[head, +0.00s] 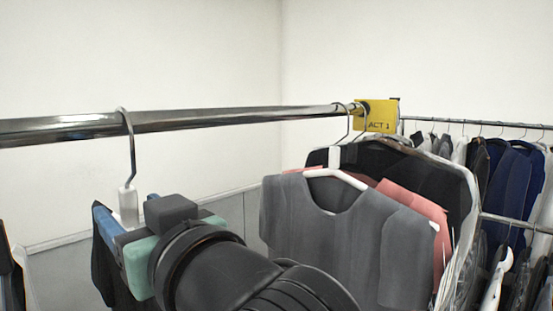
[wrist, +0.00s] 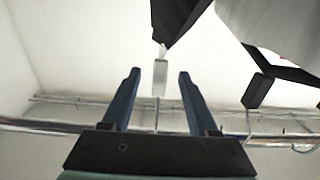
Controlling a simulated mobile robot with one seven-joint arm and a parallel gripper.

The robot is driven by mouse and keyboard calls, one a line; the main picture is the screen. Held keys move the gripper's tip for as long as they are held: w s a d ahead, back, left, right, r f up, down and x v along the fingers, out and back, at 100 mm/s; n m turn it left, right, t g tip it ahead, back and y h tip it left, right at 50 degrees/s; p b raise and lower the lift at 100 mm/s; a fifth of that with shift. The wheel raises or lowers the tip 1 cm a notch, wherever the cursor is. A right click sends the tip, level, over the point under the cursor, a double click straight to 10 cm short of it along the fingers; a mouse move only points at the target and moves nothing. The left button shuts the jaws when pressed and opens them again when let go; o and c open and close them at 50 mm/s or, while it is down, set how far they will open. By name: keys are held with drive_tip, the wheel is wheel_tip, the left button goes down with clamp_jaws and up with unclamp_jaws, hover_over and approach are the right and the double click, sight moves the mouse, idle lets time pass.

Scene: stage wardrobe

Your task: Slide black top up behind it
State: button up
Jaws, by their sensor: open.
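The black top (head: 103,272) hangs at the left of the head view, partly hidden by my arm. Its hook goes over the rail (head: 215,117), and a pale block (head: 128,205) sits on the hanger's neck. My gripper (head: 126,217) is open at this block. In the wrist view the block (wrist: 160,77) shows between my open fingertips, with a clear gap on each side, and black cloth (wrist: 178,18) beyond it. A grey top (head: 325,230) hangs at the rail's right part, in front of pink and black garments (head: 400,165).
A yellow ACT 1 sign (head: 378,115) is at the rail's far end. The rail is bare between the black top and the grey top. Other garments hang at the far left edge (head: 12,275). A full rack (head: 505,180) stands at the right.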

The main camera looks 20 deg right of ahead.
drive_tip(key=w+d, duration=0.4)
drive_tip(key=d, duration=0.6)
drive_tip(key=w+d+b, duration=0.1)
drive_tip(key=w+d, duration=0.3)
drive_tip(key=d, duration=0.6)
drive_tip(key=w+d, duration=0.4)
drive_tip(key=d, duration=0.6)
drive_tip(key=shift+w, duration=0.2)
idle(1.6)
drive_tip(key=b+v, duration=0.5)
drive_tip(key=v, duration=0.8)
idle(0.3)
drive_tip(key=shift+d, duration=0.15)
idle(0.4)
